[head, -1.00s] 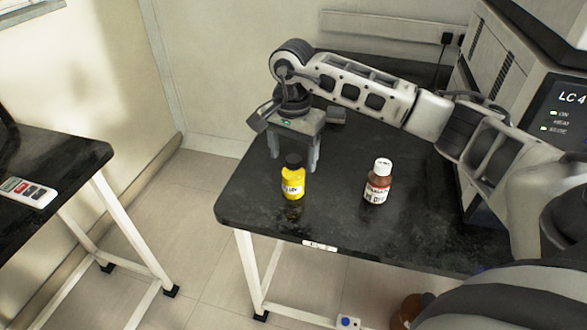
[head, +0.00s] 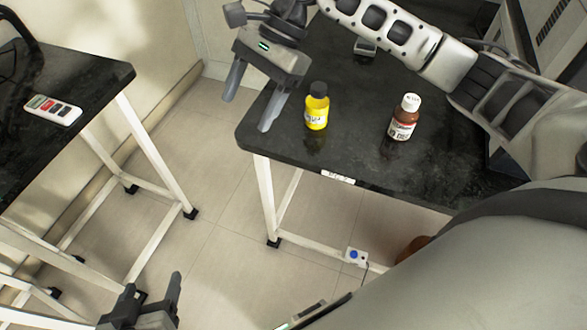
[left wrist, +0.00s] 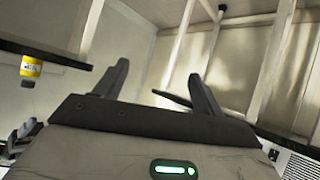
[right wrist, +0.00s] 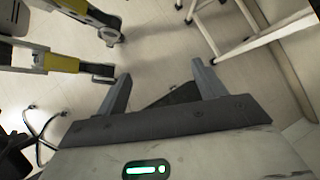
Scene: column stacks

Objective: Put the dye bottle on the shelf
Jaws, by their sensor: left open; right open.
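A yellow bottle (head: 317,110) with a black cap and a brown bottle (head: 405,120) with a white cap stand upright, apart, on the black table (head: 360,160). Their labels are too small to tell which is dye. My right gripper (head: 252,100) is open and empty, left of the yellow bottle, near the table's left edge. My left gripper (head: 152,288) is open and empty, low at the bottom left, away from both bottles. The left wrist view shows the yellow bottle (left wrist: 31,66) upside down in the picture, off to the left. No shelf can be made out.
Another black table (head: 75,75) with a white remote-like device (head: 52,110) stands at left. Open tiled floor (head: 215,215) lies between the tables. A small grey object (head: 365,48) sits at the back of the bottle table. A brown round object (head: 414,246) shows below it.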

